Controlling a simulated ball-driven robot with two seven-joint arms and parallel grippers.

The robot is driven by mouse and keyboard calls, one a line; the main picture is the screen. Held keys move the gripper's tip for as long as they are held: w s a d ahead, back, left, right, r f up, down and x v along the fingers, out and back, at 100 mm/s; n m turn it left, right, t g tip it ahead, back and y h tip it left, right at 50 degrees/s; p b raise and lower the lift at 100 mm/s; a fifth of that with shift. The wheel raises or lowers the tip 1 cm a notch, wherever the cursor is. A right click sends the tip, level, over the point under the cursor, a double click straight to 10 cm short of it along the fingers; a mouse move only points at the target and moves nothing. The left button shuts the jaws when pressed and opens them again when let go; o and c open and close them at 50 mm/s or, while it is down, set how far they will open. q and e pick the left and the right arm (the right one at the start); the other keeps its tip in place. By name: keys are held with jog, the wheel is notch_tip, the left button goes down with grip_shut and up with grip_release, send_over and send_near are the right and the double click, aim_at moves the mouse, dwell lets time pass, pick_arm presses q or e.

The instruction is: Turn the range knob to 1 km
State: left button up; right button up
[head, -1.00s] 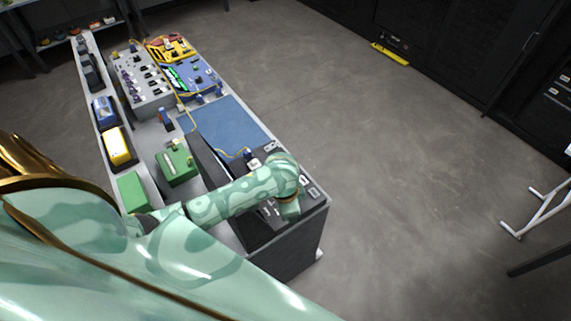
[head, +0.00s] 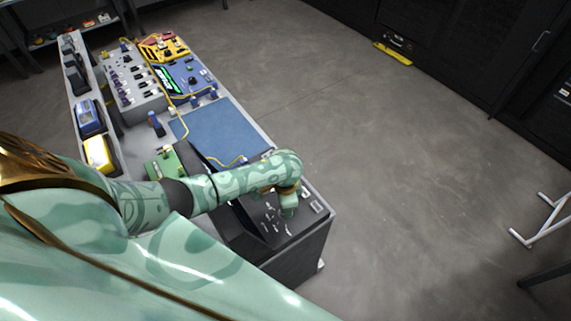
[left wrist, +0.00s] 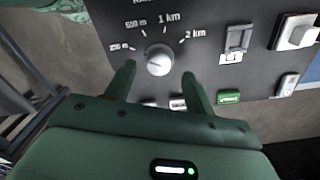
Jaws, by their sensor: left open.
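The range knob (left wrist: 159,60) is a small round silver-grey knob on a dark panel (left wrist: 228,12) in the left wrist view. Labels for 500 m, 1 km, 2 km and a shorter range are arced around it. I cannot tell clearly which mark it points at. My left gripper (left wrist: 159,74) is open, its two green fingers on either side of the knob's near edge. I cannot tell whether they touch it. In the head view my left gripper (head: 289,207) is over the dark panel at the bench's near end; the knob is not discernible there. My right gripper is not in view.
Other switches sit right of the knob, including a white-capped one (left wrist: 297,32) and a green one (left wrist: 229,97). The bench also holds a blue mat (head: 222,132), a blue device (head: 190,82) and a grey box with knobs (head: 130,80). Open floor lies to the right.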

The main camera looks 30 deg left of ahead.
pick_arm(q)
notch_tip(320, 180, down, 2)
jog(key=shift+f+b, duration=0.25)
jog(key=shift+b, duration=0.15)
jog(key=shift+d+f, duration=0.1)
jog(key=shift+f, duration=0.15)
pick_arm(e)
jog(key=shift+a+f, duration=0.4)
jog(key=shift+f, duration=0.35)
pick_arm(q)
jog(key=c, duration=1)
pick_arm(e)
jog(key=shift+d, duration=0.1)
